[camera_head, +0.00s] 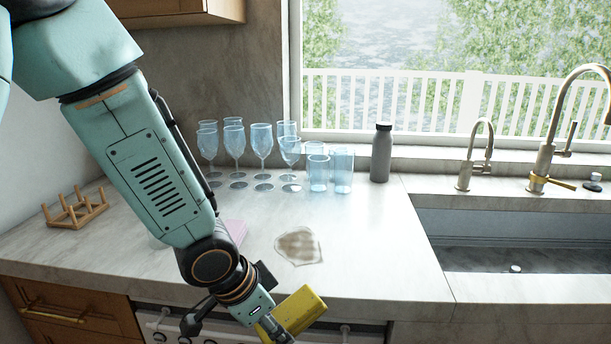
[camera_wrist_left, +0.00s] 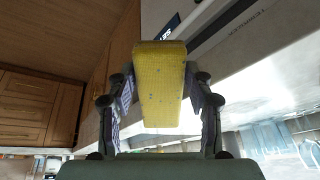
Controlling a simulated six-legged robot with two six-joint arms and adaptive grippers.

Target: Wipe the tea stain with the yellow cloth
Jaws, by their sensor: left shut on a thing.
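The tea stain (camera_head: 298,247) is a brown irregular patch on the pale countertop, right of my left forearm. The yellow cloth (camera_head: 300,312) looks like a thick block and is at the front edge of the counter, lower in the picture than the stain and apart from it. My left gripper (camera_head: 273,327) is shut on the cloth. In the left wrist view the cloth (camera_wrist_left: 160,80) sits between the two fingers, with darker specks on its face. My right gripper is in neither view.
Several stemmed glasses (camera_head: 261,143) and tumblers (camera_head: 343,170) stand behind the stain. A grey bottle (camera_head: 381,153) is right of them. A wooden rack (camera_head: 75,211) is at left. A pink item (camera_head: 236,230) is partly behind my arm. The sink (camera_head: 520,225) is at right.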

